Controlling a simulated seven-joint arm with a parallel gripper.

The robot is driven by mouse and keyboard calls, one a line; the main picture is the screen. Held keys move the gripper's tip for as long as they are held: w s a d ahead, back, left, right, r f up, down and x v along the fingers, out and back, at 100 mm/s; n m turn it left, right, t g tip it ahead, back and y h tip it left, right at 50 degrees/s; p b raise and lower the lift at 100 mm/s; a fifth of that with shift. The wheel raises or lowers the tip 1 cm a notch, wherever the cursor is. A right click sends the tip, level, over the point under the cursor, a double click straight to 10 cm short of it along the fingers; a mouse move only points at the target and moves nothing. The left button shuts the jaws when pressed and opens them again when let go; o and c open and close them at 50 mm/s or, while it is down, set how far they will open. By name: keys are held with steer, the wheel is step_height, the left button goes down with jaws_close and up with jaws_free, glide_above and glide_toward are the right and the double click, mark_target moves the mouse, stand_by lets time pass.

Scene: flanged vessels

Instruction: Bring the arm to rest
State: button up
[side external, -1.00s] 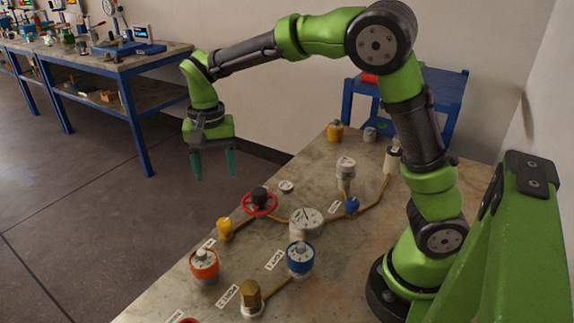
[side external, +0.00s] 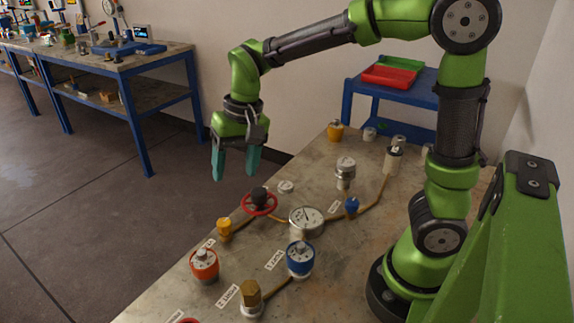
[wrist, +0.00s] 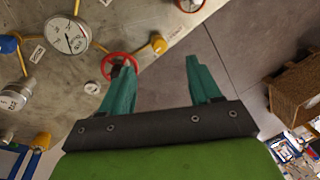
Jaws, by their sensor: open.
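My gripper (side external: 235,164) is green with two teal fingers. It is open, with nothing between the fingers, and hangs in the air with its fingers pointing down, above and behind the red handwheel (side external: 260,202) as the side view shows it. In the wrist view my gripper (wrist: 160,80) has its fingers spread apart. The left finger partly overlaps the red handwheel (wrist: 120,66) in that picture. The floor shows between the fingers. My arm reaches left from its base on the right of the worktable (side external: 350,265).
The worktable carries a round gauge (side external: 306,219), a blue-ringed vessel (side external: 300,258), an orange-ringed vessel (side external: 204,264), a brass hex fitting (side external: 251,294) and yellow pipes. A blue stand (side external: 420,92) holds red and green trays.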

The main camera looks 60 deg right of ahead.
steer(key=s+d+r+t, duration=0.1)
steer(key=s+r+t, duration=0.1)
steer(key=s, duration=0.4)
steer(key=s+d+r+n+t, duration=0.1)
steer(key=s+d+r+t, duration=0.1)
steer(key=s, duration=0.5)
steer(key=shift+n+t, duration=0.3)
steer(key=shift+t, duration=0.5)
steer(key=shift+s, duration=0.1)
